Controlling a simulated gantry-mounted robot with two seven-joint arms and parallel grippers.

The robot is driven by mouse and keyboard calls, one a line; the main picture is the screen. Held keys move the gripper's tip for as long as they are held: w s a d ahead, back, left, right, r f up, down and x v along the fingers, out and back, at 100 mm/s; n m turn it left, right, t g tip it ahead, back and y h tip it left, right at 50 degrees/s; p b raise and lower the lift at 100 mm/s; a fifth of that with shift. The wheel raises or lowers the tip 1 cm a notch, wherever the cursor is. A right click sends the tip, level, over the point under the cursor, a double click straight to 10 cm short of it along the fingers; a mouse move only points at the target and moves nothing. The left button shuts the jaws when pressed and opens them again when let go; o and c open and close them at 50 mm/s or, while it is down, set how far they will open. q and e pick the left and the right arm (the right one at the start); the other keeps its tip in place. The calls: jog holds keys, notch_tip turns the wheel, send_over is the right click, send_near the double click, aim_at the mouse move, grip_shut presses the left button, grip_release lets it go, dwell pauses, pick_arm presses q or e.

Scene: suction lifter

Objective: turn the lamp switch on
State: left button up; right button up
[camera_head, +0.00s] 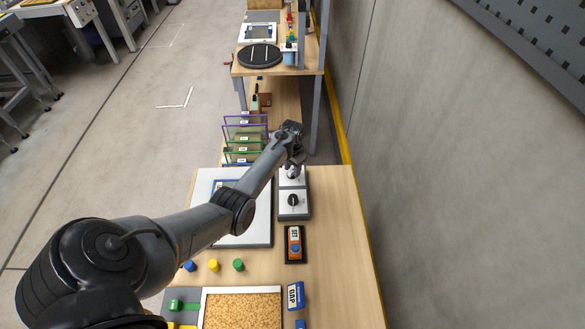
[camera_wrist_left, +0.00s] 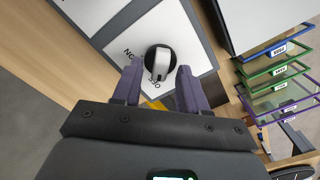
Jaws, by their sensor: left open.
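Two white switch plates in a dark frame stand on the bench in the head view. The far plate (camera_head: 291,183) is partly hidden by my left gripper (camera_head: 292,168); the near plate (camera_head: 294,212) carries a black rotary knob (camera_head: 293,200). In the left wrist view, a round black knob with a silver grip bar (camera_wrist_left: 161,62) sits on a white plate (camera_wrist_left: 140,28) with printed lettering, partly legible. My left gripper (camera_wrist_left: 158,86) is open, its two purple fingers either side of the knob's lower end, apart from it. Which plate is the lamp's cannot be told. My right gripper is not seen.
An orange handheld device (camera_head: 294,244) lies nearer on the bench. Coloured framed panes (camera_head: 245,128) stand left of the gripper; they also show in the left wrist view (camera_wrist_left: 275,70). A tray of grains (camera_head: 242,308) is in front. The bench's right side is clear.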

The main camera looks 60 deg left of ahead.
pick_arm(q)
grip_shut()
